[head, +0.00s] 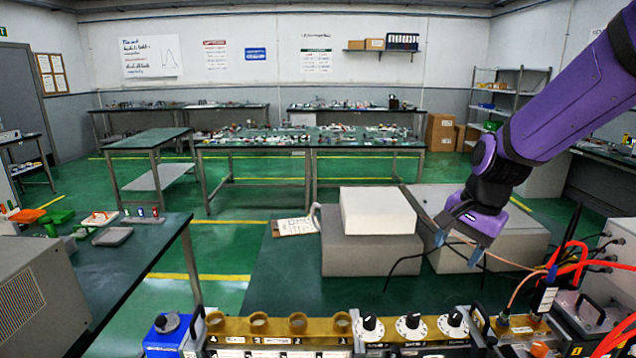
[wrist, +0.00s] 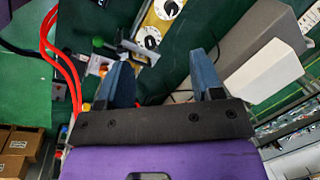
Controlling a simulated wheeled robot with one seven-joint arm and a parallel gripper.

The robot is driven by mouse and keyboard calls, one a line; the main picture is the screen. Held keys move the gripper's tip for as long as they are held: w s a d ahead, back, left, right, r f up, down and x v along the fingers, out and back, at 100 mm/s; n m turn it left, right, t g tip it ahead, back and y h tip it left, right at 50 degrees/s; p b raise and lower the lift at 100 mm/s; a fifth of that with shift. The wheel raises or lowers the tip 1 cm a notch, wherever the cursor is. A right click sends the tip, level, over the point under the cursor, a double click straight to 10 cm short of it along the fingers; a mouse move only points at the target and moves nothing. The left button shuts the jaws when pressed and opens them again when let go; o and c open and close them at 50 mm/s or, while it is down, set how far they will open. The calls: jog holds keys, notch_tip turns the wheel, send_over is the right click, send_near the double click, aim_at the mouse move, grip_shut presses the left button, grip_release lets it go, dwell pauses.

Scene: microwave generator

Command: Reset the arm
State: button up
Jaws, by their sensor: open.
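My gripper (head: 458,252) hangs at the end of my purple arm at the right of the head view, fingers pointing down. Its two blue fingertips are apart with nothing between them. It is above the bench, in front of the grey boxes and above the row of knobs. In the wrist view my gripper (wrist: 162,75) shows two blue fingers spread apart, with green bench surface between them.
A white box (head: 380,210) sits on a grey box (head: 370,254) left of my gripper. Black knobs (head: 411,326) line the bench's front. Orange cables (head: 580,262) and a black antenna stand close at right. A clipboard (head: 294,226) lies at left. The air above the bench's left is clear.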

jog(key=s+d+r+n+t+h, duration=0.1)
jog(key=s+r+n, duration=0.3)
jog(key=s, duration=0.6)
jog(key=s+d+r+n+t, duration=0.2)
jog(key=s+r+n, duration=0.3)
jog(key=s+r, duration=0.3)
jog(key=s+d, duration=0.1)
jog(key=s, duration=0.2)
jog(key=shift+d+t+h, duration=0.2)
jog(key=shift+t+h, duration=0.2)
